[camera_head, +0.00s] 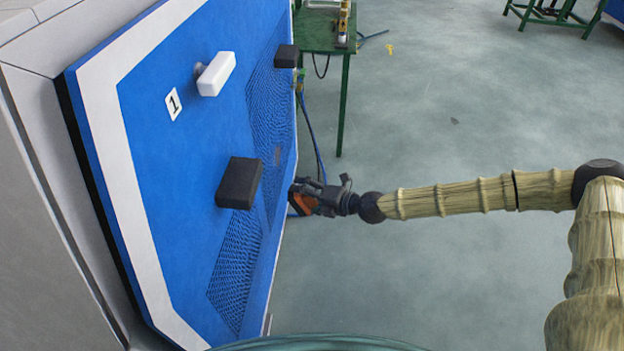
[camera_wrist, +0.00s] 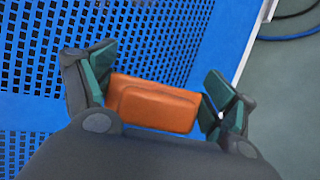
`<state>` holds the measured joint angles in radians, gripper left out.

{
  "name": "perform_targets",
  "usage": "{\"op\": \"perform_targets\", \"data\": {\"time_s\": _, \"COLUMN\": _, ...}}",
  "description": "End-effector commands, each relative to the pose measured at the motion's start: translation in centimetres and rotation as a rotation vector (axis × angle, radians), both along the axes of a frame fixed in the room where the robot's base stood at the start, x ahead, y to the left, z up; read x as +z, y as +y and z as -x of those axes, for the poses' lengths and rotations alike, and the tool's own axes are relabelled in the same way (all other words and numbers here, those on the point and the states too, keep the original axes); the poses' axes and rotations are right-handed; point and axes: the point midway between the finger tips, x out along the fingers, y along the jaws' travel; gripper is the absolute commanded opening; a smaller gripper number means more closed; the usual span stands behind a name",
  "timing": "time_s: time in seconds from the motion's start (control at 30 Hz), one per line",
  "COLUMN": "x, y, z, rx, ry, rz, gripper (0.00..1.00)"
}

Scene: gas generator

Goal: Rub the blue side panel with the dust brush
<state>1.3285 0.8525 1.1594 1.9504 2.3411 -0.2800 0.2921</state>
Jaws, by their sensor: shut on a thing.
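The blue side panel (camera_head: 165,130) fills the left of the head view, with a white border and perforated mesh areas. In the wrist view its blue mesh (camera_wrist: 130,40) lies just ahead of the fingers. My gripper (camera_head: 298,197) is at the panel's right edge in the head view. In the wrist view my gripper (camera_wrist: 157,100) is shut on an orange block (camera_wrist: 160,106), which seems to be the dust brush's body. Its bristles are hidden, and I cannot tell whether it touches the panel.
A black block (camera_head: 239,183), a white handle (camera_head: 216,74) and a smaller black block (camera_head: 287,56) stick out from the panel. A green table (camera_head: 318,40) stands behind. A blue hose (camera_head: 314,145) hangs near the panel's edge. The floor (camera_head: 450,120) to the right is mostly clear.

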Motion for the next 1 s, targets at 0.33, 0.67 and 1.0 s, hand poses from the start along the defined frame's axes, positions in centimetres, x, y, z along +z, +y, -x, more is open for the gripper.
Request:
{"op": "perform_targets", "data": {"time_s": 0.33, "x": -2.5, "y": -2.6, "z": -1.2, "rx": -0.292, "ry": -0.024, "rz": -0.119, "gripper": 0.66}}
{"op": "perform_targets", "data": {"time_s": 0.67, "x": -4.9, "y": -6.4, "z": -1.9, "rx": -0.583, "ry": -0.084, "rz": -0.231, "gripper": 0.66}}
{"op": "perform_targets", "data": {"time_s": 1.0, "x": -6.9, "y": -10.7, "z": -1.8, "rx": -0.825, "ry": -0.161, "rz": -0.317, "gripper": 0.66}}
